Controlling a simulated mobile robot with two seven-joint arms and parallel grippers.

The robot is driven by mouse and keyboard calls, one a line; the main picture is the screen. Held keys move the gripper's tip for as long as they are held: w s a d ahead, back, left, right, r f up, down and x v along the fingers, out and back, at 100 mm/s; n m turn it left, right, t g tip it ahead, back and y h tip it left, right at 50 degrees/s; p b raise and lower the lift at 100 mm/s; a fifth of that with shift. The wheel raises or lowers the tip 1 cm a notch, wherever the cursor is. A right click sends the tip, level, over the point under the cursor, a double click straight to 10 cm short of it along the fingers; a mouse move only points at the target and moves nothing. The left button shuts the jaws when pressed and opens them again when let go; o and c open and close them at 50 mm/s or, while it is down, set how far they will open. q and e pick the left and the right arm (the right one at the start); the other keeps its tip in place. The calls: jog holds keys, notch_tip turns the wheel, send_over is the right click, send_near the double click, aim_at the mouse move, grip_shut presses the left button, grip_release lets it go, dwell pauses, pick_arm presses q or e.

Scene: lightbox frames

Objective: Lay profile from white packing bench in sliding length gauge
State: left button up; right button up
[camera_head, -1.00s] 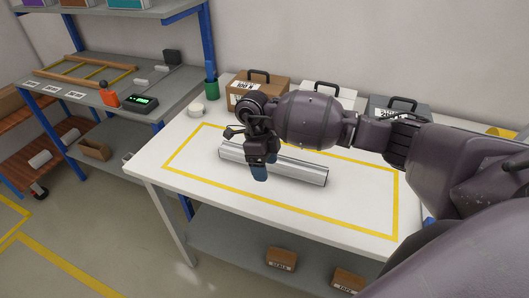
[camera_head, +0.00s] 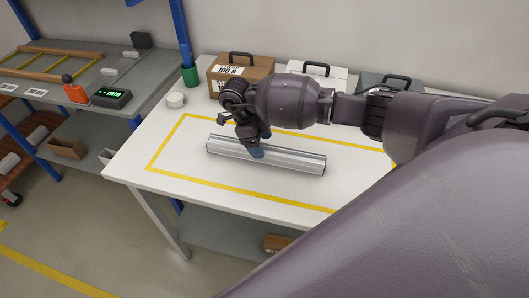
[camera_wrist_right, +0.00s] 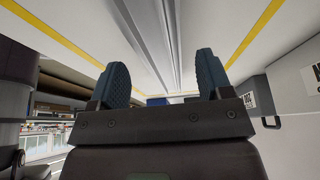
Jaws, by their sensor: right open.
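The profile (camera_head: 290,161), a long silver ribbed bar, lies on the white packing bench (camera_head: 175,196) inside a yellow taped rectangle. My right gripper (camera_head: 261,143) is over the left half of the profile, fingers pointing down. In the right wrist view the open fingers (camera_wrist_right: 162,78) stand either side of the profile (camera_wrist_right: 152,30), with gaps showing; whether they reach its sides I cannot tell. The sliding length gauge seems to be on the grey bench at left, with a green-lit display (camera_head: 112,97), an orange part (camera_head: 75,92) and a black block (camera_head: 140,40). My left gripper is not in view.
A brown case (camera_head: 240,72), a white case (camera_head: 316,72) and a dark grey case (camera_head: 390,84) stand along the back of the white bench. A blue post (camera_head: 181,35) rises between the benches.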

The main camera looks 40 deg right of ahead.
aim_at(264, 147)
jog(key=shift+x, duration=2.35)
jog(key=shift+w+d, duration=0.1)
jog(key=c, duration=1.3)
jog(key=shift+r, duration=0.1)
